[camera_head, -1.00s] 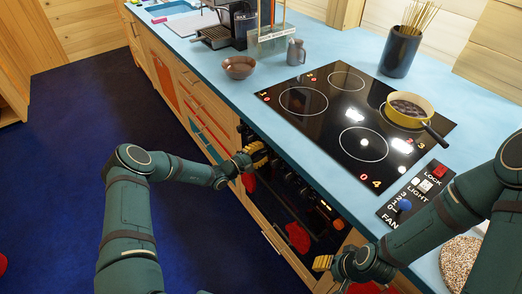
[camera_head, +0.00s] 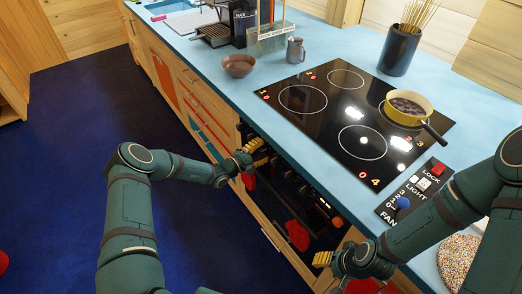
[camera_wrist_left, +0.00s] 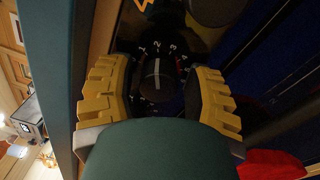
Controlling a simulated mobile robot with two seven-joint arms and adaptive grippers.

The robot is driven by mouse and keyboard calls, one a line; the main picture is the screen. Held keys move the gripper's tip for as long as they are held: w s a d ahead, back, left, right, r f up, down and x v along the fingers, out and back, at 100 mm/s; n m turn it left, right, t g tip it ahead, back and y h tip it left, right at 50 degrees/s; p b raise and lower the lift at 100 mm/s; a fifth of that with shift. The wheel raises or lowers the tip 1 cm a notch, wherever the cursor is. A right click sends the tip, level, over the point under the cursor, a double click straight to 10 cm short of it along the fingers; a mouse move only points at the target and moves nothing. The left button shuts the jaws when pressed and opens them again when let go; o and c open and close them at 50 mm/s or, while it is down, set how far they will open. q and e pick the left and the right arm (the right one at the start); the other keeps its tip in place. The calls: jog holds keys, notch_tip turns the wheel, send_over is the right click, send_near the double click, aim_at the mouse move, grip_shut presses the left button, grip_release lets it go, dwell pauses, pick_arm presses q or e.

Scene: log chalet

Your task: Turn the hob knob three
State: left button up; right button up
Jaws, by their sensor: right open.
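My left gripper (camera_head: 255,157) is at the front panel of the cooker, by its left end. In the left wrist view its two yellow fingers (camera_wrist_left: 160,80) stand apart on either side of a dark knob (camera_wrist_left: 157,74). A dial with numbers 1 to 4 surrounds the knob, and its pale pointer line is roughly upright in that picture. A gap shows between the knob and each finger. I cannot tell which hob number this knob belongs to. My right gripper (camera_head: 323,259) is open and empty in front of the cooker's right end.
The black hob (camera_head: 330,118) carries a yellow pan (camera_head: 408,106) with dark contents, its handle pointing to the lower right. A fan and light panel (camera_head: 412,192) lies at the hob's right. A brown bowl (camera_head: 238,66) stands on the blue worktop (camera_head: 215,90). Red mitts hang at the cooker front.

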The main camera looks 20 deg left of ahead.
pick_arm(q)
jog(key=shift+a, duration=0.1)
jog(key=v, duration=1.2)
jog(key=s+d+f+m+g, duration=0.2)
jog(key=s+d+m+g, duration=0.2)
jog(key=s+d+g, duration=0.35)
jog(key=s+d+f+m+g, duration=0.3)
jog(key=s+d+g, duration=0.3)
jog(key=s+d, duration=0.3)
jog(key=s+r+m+y, duration=0.3)
jog(key=s+m+y, duration=0.2)
jog(key=s+y, duration=0.2)
jog(key=shift+s+d, duration=0.25)
jog(key=shift+s, duration=0.7)
